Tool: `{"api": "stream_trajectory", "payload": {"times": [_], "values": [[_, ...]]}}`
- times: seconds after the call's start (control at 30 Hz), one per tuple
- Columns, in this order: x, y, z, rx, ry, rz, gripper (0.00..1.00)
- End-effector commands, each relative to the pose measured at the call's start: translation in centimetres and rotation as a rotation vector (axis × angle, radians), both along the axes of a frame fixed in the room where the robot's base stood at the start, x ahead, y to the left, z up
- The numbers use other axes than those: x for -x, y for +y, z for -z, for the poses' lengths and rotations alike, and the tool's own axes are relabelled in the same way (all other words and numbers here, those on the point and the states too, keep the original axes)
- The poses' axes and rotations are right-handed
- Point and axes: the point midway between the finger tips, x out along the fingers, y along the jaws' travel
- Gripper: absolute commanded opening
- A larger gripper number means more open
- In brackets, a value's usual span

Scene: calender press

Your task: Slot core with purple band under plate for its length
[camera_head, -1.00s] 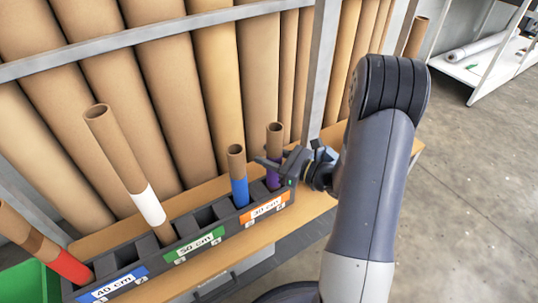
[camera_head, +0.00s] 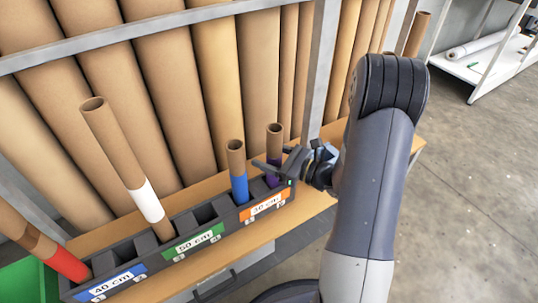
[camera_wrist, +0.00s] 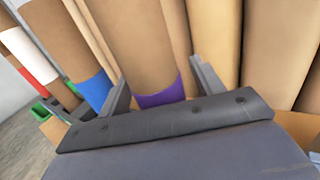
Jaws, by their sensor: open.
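The core with the purple band (camera_head: 275,143) is a brown cardboard tube standing nearly upright in the rightmost part of the dark slotted rack (camera_head: 158,252), behind the orange plate (camera_head: 264,207). The orange plate's blurred text seems to read 30 cm; the green plate (camera_head: 194,242) reads 50 cm and the blue plate (camera_head: 112,283) 40 cm. My gripper (camera_head: 274,168) is open at the purple band's height. In the wrist view its fingers (camera_wrist: 160,76) lie either side of the purple-banded core (camera_wrist: 145,40). Contact cannot be told, and the core's lower end is hidden.
A blue-banded core (camera_head: 237,170) stands close left of the purple one. A white-banded core (camera_head: 122,155) and a red-banded core (camera_head: 45,245) lean farther left. Large brown rolls (camera_head: 160,95) stand behind a grey rail (camera_head: 130,36). Open floor (camera_head: 470,200) lies right.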

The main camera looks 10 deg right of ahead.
Motion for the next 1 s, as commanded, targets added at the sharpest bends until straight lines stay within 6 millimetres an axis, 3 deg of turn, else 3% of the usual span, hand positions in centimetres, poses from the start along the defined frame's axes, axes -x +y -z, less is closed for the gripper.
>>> {"api": "stream_trajectory", "payload": {"times": [0.27, 0.7, 1.0], "values": [[0.6, -0.9, 0.0, 0.001, 0.001, 0.003, 0.63], [5.5, -6.2, -0.1, -0.001, 0.001, 0.005, 0.63], [7.1, -8.0, 0.0, 0.000, 0.000, 0.001, 0.63]]}}
